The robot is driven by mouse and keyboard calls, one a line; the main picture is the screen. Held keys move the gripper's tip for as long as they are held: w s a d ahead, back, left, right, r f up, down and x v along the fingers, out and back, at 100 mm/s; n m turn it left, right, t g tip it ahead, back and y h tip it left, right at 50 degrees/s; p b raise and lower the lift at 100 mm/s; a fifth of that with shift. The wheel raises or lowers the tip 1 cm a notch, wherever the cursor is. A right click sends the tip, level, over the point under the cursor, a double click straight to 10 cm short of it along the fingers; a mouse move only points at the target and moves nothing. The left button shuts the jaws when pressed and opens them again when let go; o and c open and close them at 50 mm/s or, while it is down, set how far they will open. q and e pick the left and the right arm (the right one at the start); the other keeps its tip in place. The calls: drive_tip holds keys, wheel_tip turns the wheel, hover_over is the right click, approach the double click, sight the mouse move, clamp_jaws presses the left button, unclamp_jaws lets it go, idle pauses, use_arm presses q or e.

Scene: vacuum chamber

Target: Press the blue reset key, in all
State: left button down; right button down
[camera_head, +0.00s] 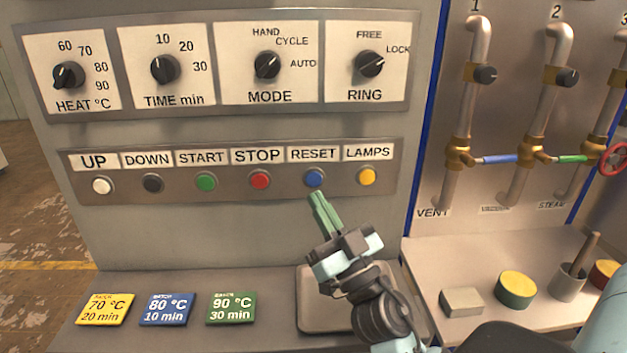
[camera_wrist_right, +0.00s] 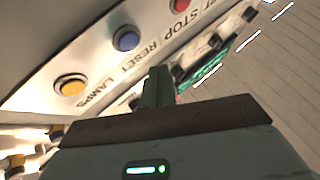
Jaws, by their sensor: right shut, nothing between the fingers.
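The blue reset key (camera_head: 315,178) is a round button under the RESET label on the lower button strip. It also shows in the right wrist view (camera_wrist_right: 126,39). My right gripper (camera_head: 316,196) is shut and empty, its green fingertips just below the blue key in the head view. In the right wrist view the fingers (camera_wrist_right: 157,88) point up towards the panel, below and to the right of the key. I cannot tell whether the tips touch the panel. My left gripper is not in view.
The red STOP button (camera_head: 260,181) is left of the blue key and the yellow LAMPS button (camera_head: 367,177) right of it. Knobs sit above on the dial panel (camera_head: 213,104). Coloured cards, such as the blue card (camera_head: 168,309), lie on the ledge. Pipes (camera_head: 468,90) stand at the right.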

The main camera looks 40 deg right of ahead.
sight(314, 179)
drive_tip(key=w+d, duration=0.2)
drive_tip(key=w, duration=0.1)
idle(1.0)
idle(1.0)
drive_tip(key=shift+w, duration=0.15)
drive_tip(key=shift+w+d, duration=0.2)
drive_tip(key=shift+w, duration=0.05)
